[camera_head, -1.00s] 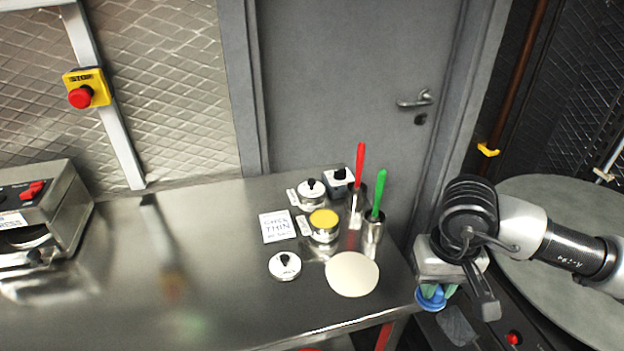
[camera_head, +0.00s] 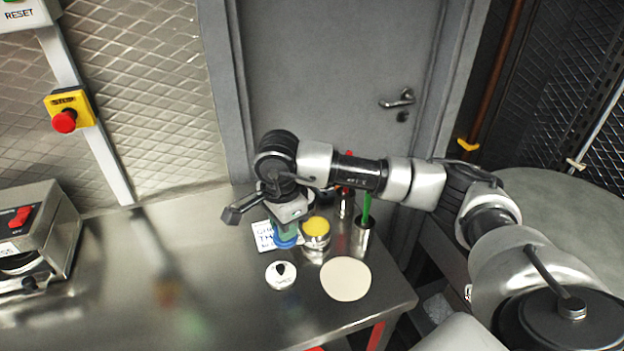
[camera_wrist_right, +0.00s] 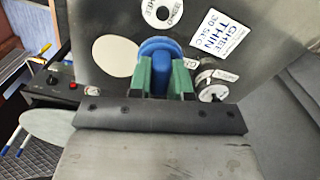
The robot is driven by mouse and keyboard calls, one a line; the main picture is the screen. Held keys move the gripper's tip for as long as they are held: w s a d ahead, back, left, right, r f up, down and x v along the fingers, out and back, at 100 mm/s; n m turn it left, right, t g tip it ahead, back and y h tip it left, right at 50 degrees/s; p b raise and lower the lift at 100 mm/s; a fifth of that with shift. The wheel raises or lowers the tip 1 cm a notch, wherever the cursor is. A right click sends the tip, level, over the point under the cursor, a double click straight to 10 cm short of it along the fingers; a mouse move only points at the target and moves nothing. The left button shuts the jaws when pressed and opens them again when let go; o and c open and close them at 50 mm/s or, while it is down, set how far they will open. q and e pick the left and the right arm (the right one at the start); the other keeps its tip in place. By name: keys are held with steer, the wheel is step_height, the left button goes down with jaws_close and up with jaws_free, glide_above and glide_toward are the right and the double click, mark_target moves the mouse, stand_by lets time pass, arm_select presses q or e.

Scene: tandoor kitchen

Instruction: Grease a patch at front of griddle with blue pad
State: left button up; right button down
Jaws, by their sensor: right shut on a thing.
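My right gripper (camera_head: 285,226) is shut on the blue pad (camera_head: 287,240), above the steel counter just left of the open tin with yellow contents (camera_head: 317,227). In the right wrist view the blue pad (camera_wrist_right: 160,48) sits between the green fingers, its round blue face pointing away from the wrist. Whether the pad touches anything below cannot be told. The griddle, a large grey round plate (camera_head: 590,228), is at the right, partly hidden by my right arm. My left gripper is not in view.
A "GHEE THIN" card (camera_wrist_right: 208,32) lies by the tin. A lid (camera_head: 281,275) and a pale flat disc (camera_head: 346,279) lie in front. A steel cup with a green-handled tool (camera_head: 363,235) stands right of the tin. The counter's left middle is clear.

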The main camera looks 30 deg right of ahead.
steer(key=w+d+m+p, duration=0.2)
steer(key=d+m+p, duration=0.25)
steer(key=m, duration=1.05)
steer(key=w+d+m+p, duration=0.2)
steer(key=d+m+p, duration=0.3)
steer(key=m, duration=1)
steer(key=shift+w+d+f+b, duration=0.1)
steer(key=shift+d+f+b, duration=0.05)
steer(key=shift+f+b, duration=0.8)
steer(key=shift+w+d+f+b, duration=0.1)
steer(key=shift+d+f+b, duration=0.1)
steer(key=shift+f+b, duration=0.7)
steer(key=shift+d+f+b, duration=0.15)
steer(key=shift+f+b, duration=0.6)
steer(key=shift+f, duration=0.35)
steer(key=shift+f+b, duration=0.4)
steer(key=shift+f, duration=0.2)
step_height(320, 180, up, 7)
steer(key=p, duration=0.5)
